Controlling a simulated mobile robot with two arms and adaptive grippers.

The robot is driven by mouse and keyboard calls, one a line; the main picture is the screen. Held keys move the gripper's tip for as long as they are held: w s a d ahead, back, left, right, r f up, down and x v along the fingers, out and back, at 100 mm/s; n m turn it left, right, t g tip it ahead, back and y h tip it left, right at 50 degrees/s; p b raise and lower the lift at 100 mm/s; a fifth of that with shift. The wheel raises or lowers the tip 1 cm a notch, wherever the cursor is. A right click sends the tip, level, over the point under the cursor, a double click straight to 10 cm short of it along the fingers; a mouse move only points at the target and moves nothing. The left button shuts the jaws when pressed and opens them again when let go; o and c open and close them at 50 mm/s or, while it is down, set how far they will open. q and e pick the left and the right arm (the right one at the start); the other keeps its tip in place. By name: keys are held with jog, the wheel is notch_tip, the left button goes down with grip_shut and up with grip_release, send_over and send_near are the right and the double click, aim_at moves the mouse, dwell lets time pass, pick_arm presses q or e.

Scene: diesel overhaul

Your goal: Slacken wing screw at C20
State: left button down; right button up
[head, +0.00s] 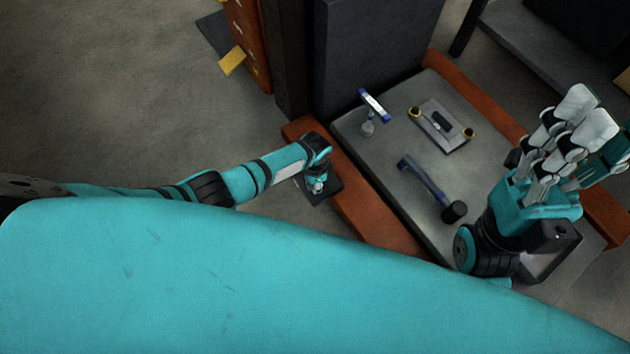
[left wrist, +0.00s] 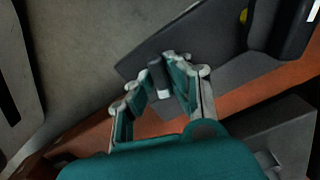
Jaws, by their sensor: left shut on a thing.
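My left gripper (head: 317,185) points down over a small dark plate (head: 330,193) beside the orange rail. In the left wrist view its fingers (left wrist: 157,80) stand on both sides of a dark cylindrical piece with a pale end (left wrist: 157,72), which I take for the wing screw. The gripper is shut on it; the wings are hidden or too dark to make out. No C20 label is readable. My right gripper (head: 578,125) is raised at the right, fingers up, above the grey tray and away from the plate. I see nothing held in it, but its opening is unclear.
A grey tray (head: 395,165) edged by orange rails (head: 370,215) holds a blue-ended T-shaped tool (head: 375,106), a plate with yellow rings (head: 440,128) and a dark-handled tool (head: 430,183). A tall dark block (head: 365,55) stands behind.

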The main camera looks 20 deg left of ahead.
pick_arm(q)
jog(key=n+p, duration=0.1)
jog(key=n, duration=0.1)
jog(key=shift+r+n, duration=0.2)
jog(key=shift+n, duration=0.2)
jog(key=shift+w+a+f+n, duration=0.1)
jog(key=shift+f+n, duration=0.05)
jog(key=shift+n, duration=0.95)
jog(key=shift+n+p, duration=0.6)
jog(key=shift+n, duration=0.3)
jog(key=c, duration=1.6)
grip_release()
jog(key=shift+n, duration=0.3)
jog(key=shift+c, duration=0.2)
jog(key=o, duration=0.5)
